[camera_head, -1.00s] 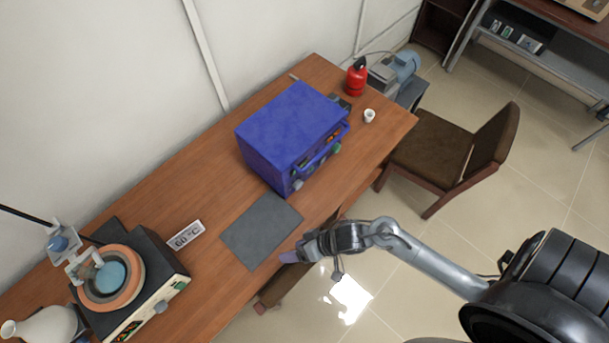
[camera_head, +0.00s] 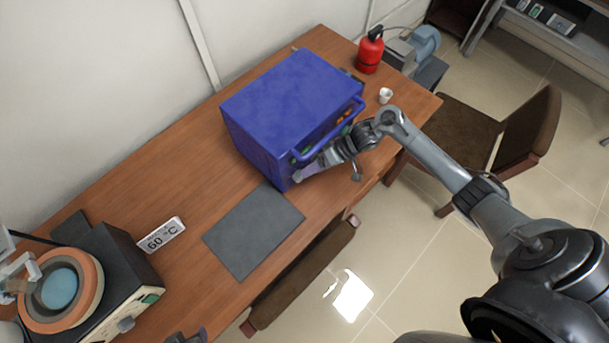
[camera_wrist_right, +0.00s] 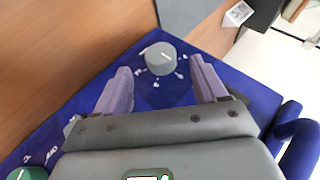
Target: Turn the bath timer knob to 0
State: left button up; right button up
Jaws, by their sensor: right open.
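A blue box-shaped device (camera_head: 285,105) stands on the table. In the right wrist view, a round grey knob (camera_wrist_right: 160,58) with a white pointer line and white marks around it sits on the blue panel (camera_wrist_right: 85,95). My right gripper (camera_head: 300,176) is at the lower front corner of the device. In the wrist view its open fingers (camera_wrist_right: 160,68) lie on either side of the knob, with gaps showing; contact is not visible. The gripper hides the knob in the head view. A dark shape (camera_head: 187,337) at the bottom edge looks like my left gripper's tip; its jaws are unclear.
A blue handle bar (camera_head: 330,130) crosses the device front. A grey mat (camera_head: 253,230) lies before it. A heating bath (camera_head: 110,285) with its own knob (camera_head: 126,324) and a 60 °C sign (camera_head: 162,235) are left.

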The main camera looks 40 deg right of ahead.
aim_at(299, 176)
jog(key=x, duration=0.3)
jog(key=shift+a+f, duration=0.2)
jog(key=shift+f, duration=0.05)
jog(key=shift+w+a+f+b, duration=0.25)
jog(key=shift+a+f+b, duration=0.1)
jog(key=shift+a+f, duration=0.1)
jog(key=c, duration=1.1)
jog(key=shift+o, duration=0.2)
jog(key=h+p, duration=0.1)
jog(key=p, duration=0.1)
jog(key=shift+r+p, duration=0.3)
jog(key=shift+p, duration=0.05)
jog(key=shift+a+p, duration=0.1)
jog(key=shift+p, duration=0.2)
jog(key=shift+f, duration=0.25)
